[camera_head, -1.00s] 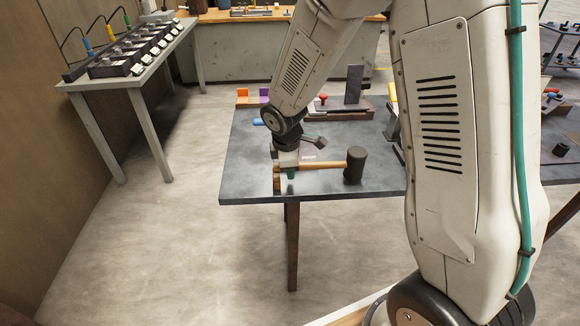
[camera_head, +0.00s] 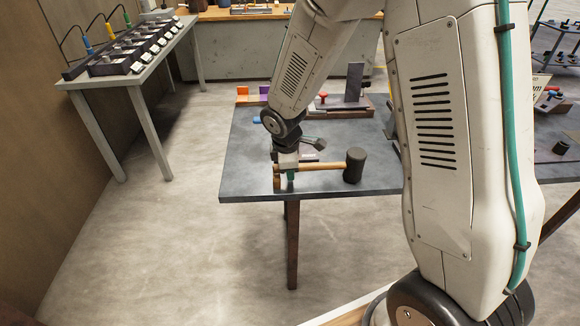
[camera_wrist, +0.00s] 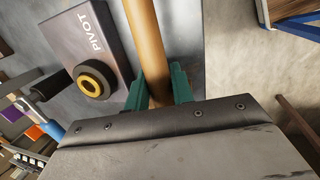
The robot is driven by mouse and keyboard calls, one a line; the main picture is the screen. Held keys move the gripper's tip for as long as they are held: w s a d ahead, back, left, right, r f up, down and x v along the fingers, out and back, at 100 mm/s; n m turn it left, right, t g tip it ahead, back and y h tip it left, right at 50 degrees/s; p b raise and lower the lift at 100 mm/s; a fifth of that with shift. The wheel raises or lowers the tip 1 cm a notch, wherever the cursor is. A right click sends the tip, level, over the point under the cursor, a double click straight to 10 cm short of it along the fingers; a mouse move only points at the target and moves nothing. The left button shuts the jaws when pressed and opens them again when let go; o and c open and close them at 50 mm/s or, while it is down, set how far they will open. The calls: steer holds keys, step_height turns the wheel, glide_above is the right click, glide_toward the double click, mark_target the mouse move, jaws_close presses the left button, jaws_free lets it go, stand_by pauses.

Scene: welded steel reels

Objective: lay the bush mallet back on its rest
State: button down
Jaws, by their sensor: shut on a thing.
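The bush mallet has a dark cylindrical head (camera_head: 354,165) and a pale wooden handle (camera_head: 325,166). It lies roughly level over the front part of the dark grey table (camera_head: 243,175), head to the right. My gripper (camera_head: 291,176) is shut on the handle, left of the head. In the wrist view, the green fingers of my gripper (camera_wrist: 158,88) close on both sides of the handle (camera_wrist: 145,35), and the head is out of that view. I cannot tell whether the mallet touches anything below it. I cannot make out its rest clearly.
A dark block marked PIVOT (camera_wrist: 108,35) lies beside the handle, with a black and yellow ring (camera_wrist: 92,82) by it. Coloured blocks (camera_head: 252,93) and an upright dark plate (camera_head: 354,82) stand at the table's back. The table's front left is bare.

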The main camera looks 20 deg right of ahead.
steer(key=shift+f, duration=0.35)
steer(key=c, duration=1.1)
jaws_free()
steer(key=v, duration=0.8)
